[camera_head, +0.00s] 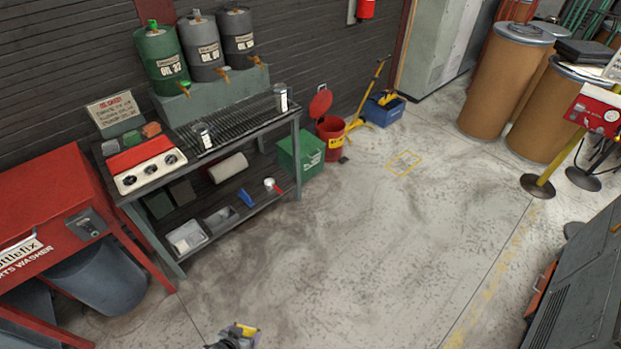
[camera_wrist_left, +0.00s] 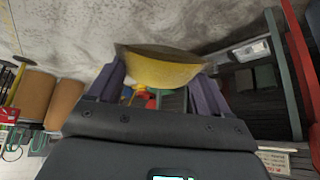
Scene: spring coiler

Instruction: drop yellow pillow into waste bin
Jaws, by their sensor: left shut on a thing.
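My left gripper (camera_head: 238,336) shows at the bottom edge of the head view, above the open floor and well apart from the bins. It is shut on the yellow pillow (camera_wrist_left: 165,71), which sits between both fingers in the left wrist view and has a dark grey upper face. A bit of yellow also shows at the gripper in the head view. A red bin (camera_head: 330,137) with its round lid raised stands past the right end of the bench. A green bin (camera_head: 301,155) stands beside it, nearer the bench. I cannot tell which is the waste bin. My right gripper is not in view.
A metal bench (camera_head: 251,138) with oil drums behind it runs along the wall. A red parts washer (camera_head: 52,225) stands at left. A blue mop bucket (camera_head: 384,109) is past the red bin. A grey cabinet (camera_head: 580,290) is at lower right. The middle floor is clear.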

